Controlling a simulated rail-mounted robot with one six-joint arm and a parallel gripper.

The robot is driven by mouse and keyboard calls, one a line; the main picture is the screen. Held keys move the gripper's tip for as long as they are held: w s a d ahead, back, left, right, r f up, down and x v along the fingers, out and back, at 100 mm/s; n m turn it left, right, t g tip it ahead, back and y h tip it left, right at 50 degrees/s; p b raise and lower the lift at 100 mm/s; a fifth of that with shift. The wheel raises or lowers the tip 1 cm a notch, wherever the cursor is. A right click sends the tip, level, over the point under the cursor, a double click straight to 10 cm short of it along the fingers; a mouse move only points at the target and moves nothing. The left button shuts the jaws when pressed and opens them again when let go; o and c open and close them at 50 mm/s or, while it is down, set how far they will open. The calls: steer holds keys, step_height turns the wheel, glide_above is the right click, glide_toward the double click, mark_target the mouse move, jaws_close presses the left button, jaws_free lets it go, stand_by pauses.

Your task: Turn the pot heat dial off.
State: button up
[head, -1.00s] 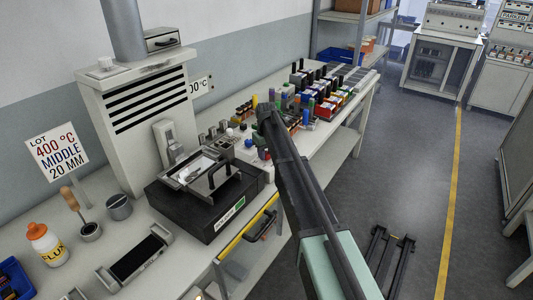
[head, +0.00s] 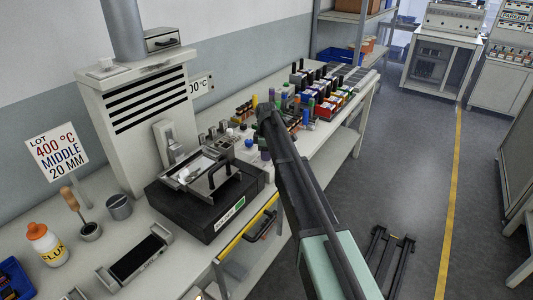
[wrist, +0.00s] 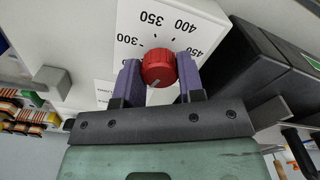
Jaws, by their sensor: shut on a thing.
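A red round dial (wrist: 158,66) sits in the wrist view on a white face with a printed scale (wrist: 150,20) reading 300, 350, 400 and 450. A small pale mark shows on the dial near its lower edge. My gripper (wrist: 160,78) has its two purple fingers on either side of the dial and is shut on it. In the head view the dial cannot be made out, and my arm (head: 295,180) reaches over the bench edge. The black pot unit (head: 200,212), with a handled metal top, stands on the bench left of my arm.
A white vented cabinet (head: 140,110) stands behind the pot. A sign (head: 57,152) reads lot 400 °C, middle, 20 mm. A flux bottle (head: 47,245) stands at the left. Several coloured parts crowd the bench beyond my arm.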

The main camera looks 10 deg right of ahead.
steer(key=shift+n, duration=1.5)
steer(key=o, duration=0.9)
steer(key=shift+r, duration=0.1)
step_height(320, 180, up, 11)
steer(key=p, duration=1.1)
steer(key=shift+f, duration=0.2)
